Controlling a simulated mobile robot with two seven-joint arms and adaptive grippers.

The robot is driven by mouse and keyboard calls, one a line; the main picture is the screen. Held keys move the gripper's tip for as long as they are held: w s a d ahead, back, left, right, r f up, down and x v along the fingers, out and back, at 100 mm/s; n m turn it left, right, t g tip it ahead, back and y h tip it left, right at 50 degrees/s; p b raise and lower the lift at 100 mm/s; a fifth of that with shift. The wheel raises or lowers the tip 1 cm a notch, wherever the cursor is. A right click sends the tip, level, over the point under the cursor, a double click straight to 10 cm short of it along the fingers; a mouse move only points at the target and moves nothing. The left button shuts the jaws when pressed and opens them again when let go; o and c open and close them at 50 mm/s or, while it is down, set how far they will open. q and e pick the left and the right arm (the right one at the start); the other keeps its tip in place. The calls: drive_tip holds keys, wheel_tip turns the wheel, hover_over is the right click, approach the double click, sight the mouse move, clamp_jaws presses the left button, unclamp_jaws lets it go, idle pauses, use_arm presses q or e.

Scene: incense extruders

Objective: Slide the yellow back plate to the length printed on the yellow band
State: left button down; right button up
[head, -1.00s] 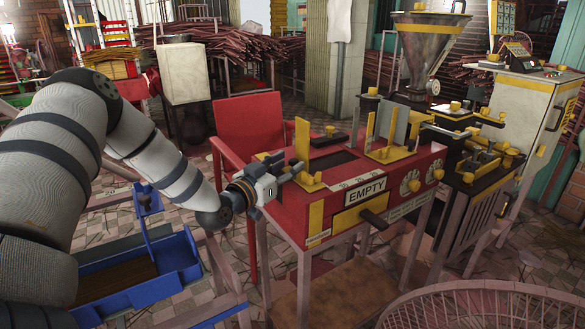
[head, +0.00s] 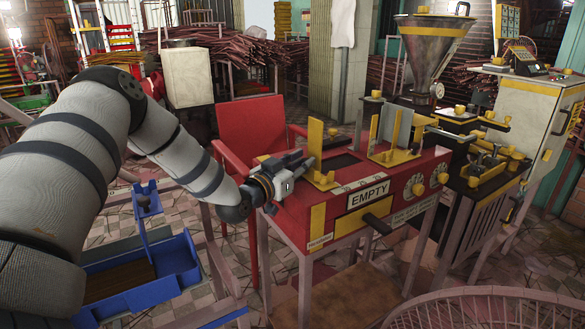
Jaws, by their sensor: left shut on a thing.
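The yellow back plate (head: 314,146) stands upright on a yellow foot at the left end of the red machine's (head: 405,170) top. My left gripper (head: 304,166) comes in from the left and is shut on the plate low down, near its foot; the exact contact is partly hidden by the fingers. A slot lies in the top to the right of the plate. A yellow band (head: 346,228) runs across the machine's front under the EMPTY sign, but I cannot read a length on it. A pale printed strip (head: 366,184) runs along the top front edge. My right gripper is not in view.
Another yellow-footed fixture with a grey plate (head: 396,128) stands farther right on the machine. A black handle (head: 377,224) sticks out in front. A blue tray (head: 180,254) lies below my left arm. A red chair (head: 250,128) stands behind.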

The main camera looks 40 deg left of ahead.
use_arm(q)
drive_tip(key=shift+w+d+f, duration=0.1)
drive_tip(key=shift+w, duration=0.2)
drive_tip(key=c, duration=1.5)
unclamp_jaws()
drive_tip(key=shift+o, duration=0.2)
drive_tip(key=shift+s, duration=0.1)
drive_tip(key=s+d, duration=0.1)
drive_tip(key=s, duration=1.1)
drive_tip(key=shift+d, duration=0.15)
